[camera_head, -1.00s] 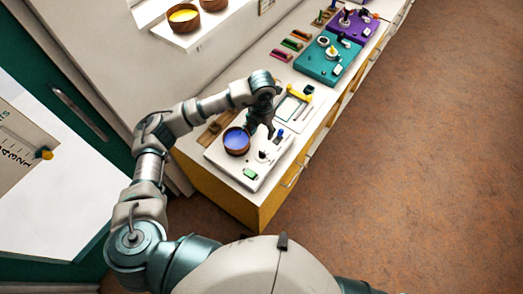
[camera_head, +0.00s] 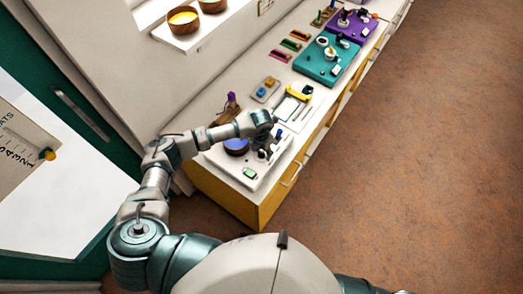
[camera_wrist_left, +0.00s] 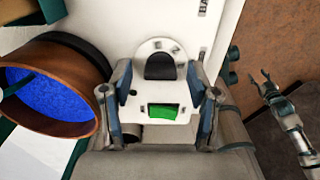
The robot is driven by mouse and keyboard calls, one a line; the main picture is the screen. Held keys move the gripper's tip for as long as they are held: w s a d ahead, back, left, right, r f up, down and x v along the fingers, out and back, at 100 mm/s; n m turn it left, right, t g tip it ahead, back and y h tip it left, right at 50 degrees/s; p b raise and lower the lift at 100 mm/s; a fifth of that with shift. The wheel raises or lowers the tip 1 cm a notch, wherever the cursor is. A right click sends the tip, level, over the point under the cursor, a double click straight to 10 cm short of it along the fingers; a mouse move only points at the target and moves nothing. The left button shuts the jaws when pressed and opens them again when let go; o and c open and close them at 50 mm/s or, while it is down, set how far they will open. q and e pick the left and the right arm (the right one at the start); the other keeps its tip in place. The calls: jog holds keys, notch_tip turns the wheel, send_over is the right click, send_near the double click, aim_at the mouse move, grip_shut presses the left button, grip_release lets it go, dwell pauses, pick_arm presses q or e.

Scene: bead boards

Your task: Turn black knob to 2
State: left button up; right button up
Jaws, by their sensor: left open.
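The black knob (camera_wrist_left: 160,66) sits on a round white dial plate with small dark marks, which are too small to read, on the white board (camera_head: 264,181). My left gripper (camera_wrist_left: 160,78) is open, with one finger on each side of the knob in the wrist view; contact cannot be told. In the head view my left gripper (camera_head: 263,150) is over the board and hides the knob. A green piece (camera_wrist_left: 163,111) lies nearer, between the fingers in the wrist view. My right gripper (camera_wrist_left: 265,86) is small at the wrist view's right, above the floor; its opening is unclear.
A brown bowl with blue inside (camera_wrist_left: 50,95) stands close left of my left gripper; it also shows in the head view (camera_head: 236,146). Teal (camera_head: 322,62) and purple (camera_head: 352,27) boards lie farther along the counter. Floor is open at right.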

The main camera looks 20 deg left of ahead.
pick_arm(q)
jog(key=shift+d, duration=0.1)
jog(key=shift+c, duration=1)
grip_shut()
